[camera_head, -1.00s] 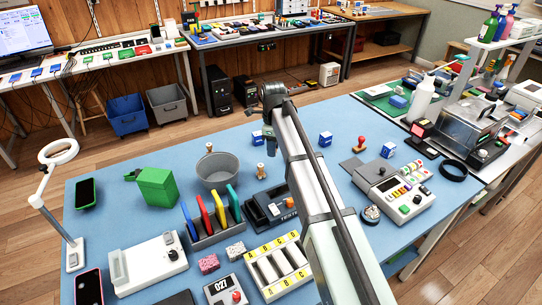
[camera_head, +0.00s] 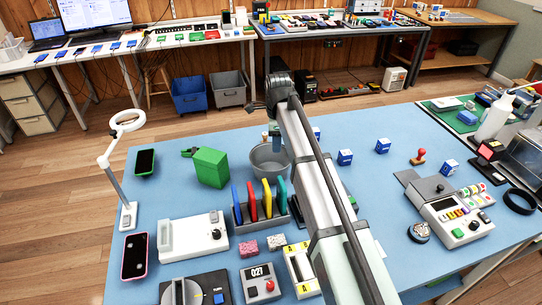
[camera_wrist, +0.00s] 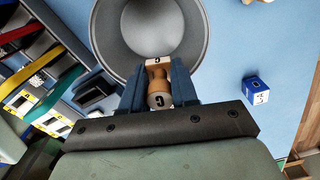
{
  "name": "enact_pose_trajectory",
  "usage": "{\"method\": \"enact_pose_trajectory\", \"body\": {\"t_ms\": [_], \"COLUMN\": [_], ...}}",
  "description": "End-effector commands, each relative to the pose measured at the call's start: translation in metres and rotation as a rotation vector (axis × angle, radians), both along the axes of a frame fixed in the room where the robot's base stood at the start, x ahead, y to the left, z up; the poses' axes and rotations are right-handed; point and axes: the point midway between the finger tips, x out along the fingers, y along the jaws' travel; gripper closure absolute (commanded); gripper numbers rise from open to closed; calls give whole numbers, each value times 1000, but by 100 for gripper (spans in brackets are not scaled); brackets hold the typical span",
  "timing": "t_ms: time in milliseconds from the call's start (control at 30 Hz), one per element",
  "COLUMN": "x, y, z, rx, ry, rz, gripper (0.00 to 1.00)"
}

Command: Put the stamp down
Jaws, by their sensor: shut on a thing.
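My gripper (camera_wrist: 158,88) is shut on a small wooden stamp (camera_wrist: 158,72). The stamp has a pale block end and a round knob, each marked with a dark letter that looks like a C or G. In the wrist view a grey bucket (camera_wrist: 196,45) lies just beyond the fingertips, and the stamp's block end overlaps its near rim. In the head view my gripper (camera_head: 274,132) is by the bucket (camera_head: 268,172), partly in front of it; the stamp is too small to make out there. A red-handled stamp (camera_head: 419,157) stands farther right on the blue table.

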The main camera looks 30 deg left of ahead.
Motion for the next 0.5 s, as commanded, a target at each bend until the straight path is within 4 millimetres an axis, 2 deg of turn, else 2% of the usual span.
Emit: {"method": "enact_pose_trajectory", "body": {"t_ms": [300,500], "x": [0,0], "y": [0,0], "z": [0,-4], "rx": [0,-1], "ry": [1,2], "rz": [267,330], "gripper": [100,100]}}
